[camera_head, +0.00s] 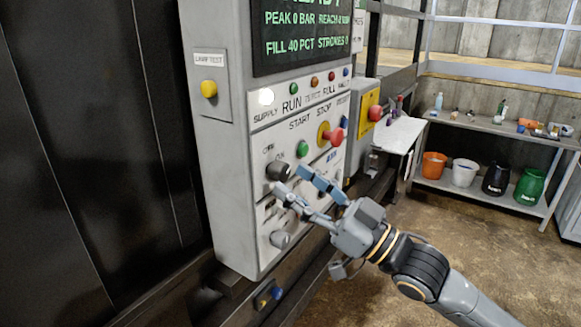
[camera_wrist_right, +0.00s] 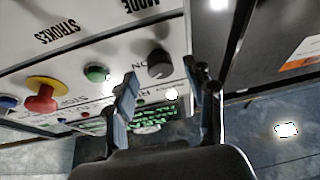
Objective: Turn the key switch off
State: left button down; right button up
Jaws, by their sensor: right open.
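A dark round switch (camera_head: 278,170) sits on the grey control panel (camera_head: 225,190), beside an "ON" label. In the wrist view, which is upside down, this switch (camera_wrist_right: 160,66) shows as a dark knob just beyond the gap between my fingers. Whether a key is in it cannot be told. My right gripper (camera_head: 291,181) is open and empty, its fingers pointing at the panel just below and right of the switch. It also shows in the wrist view (camera_wrist_right: 162,84). No clear contact shows. My left gripper is out of view.
A green button (camera_head: 303,149) and a red mushroom button on yellow (camera_head: 335,135) are right of the switch. A grey knob (camera_head: 279,240) is below. The supply lamp (camera_head: 266,97) glows white. A shelf (camera_head: 480,190) with buckets stands at right; floor before it is clear.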

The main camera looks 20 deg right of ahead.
jog(key=shift+x, duration=1.05)
grip_shut()
